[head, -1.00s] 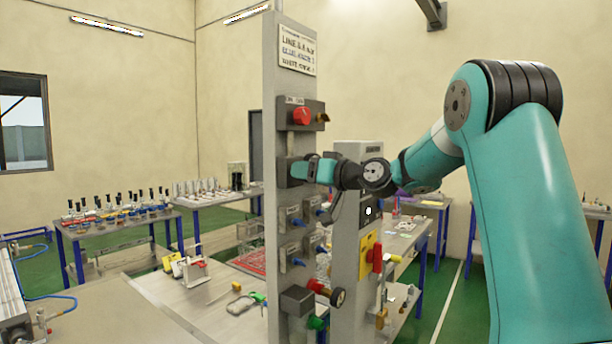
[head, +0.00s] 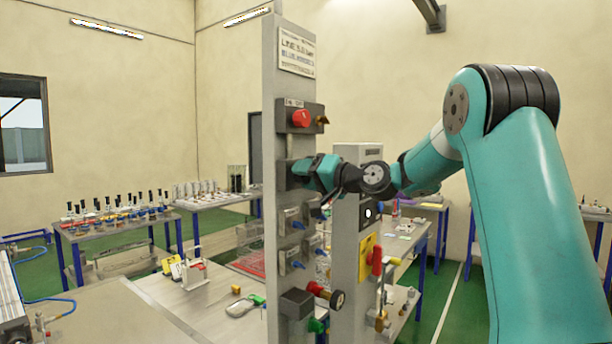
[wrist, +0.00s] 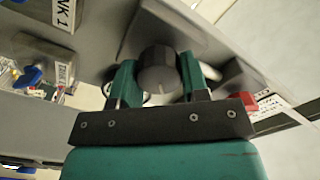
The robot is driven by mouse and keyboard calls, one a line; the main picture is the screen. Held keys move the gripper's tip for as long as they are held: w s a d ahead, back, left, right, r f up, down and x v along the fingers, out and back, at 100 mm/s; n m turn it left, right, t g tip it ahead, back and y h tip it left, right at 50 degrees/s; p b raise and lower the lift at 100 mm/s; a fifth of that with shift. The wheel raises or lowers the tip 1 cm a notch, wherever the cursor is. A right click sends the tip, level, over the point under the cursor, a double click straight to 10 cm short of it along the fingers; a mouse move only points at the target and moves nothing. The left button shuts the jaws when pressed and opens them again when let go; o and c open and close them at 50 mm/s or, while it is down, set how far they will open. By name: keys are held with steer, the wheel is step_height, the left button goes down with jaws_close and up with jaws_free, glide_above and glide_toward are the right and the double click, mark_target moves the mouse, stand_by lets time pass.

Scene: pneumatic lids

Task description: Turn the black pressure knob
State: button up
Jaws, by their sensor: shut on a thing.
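The black pressure knob (wrist: 158,70) shows in the wrist view as a dark grey round knob with a small pale mark at its lower edge. It sits in front of a grey housing. My gripper (head: 312,172) reaches the panel from the right in the head view. In the wrist view its two teal fingers stand on either side of the knob, shut on it. In the head view the fingers hide the knob, and only the dark block (head: 283,176) behind it shows on the grey upright panel (head: 270,80).
A red knob (head: 302,118) with a brass fitting sits just above my gripper. Several blue-handled valves (head: 297,224) sit below it. A second grey post (head: 343,270) stands close at the right.

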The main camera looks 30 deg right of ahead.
stand_by(0.3)
steer(key=o, duration=0.9)
steer(key=b+v, duration=1.4)
steer(key=v, duration=0.3)
steer(key=shift+s+b, duration=0.2)
steer(key=shift+b, duration=0.2)
steer(key=shift+r, duration=0.1)
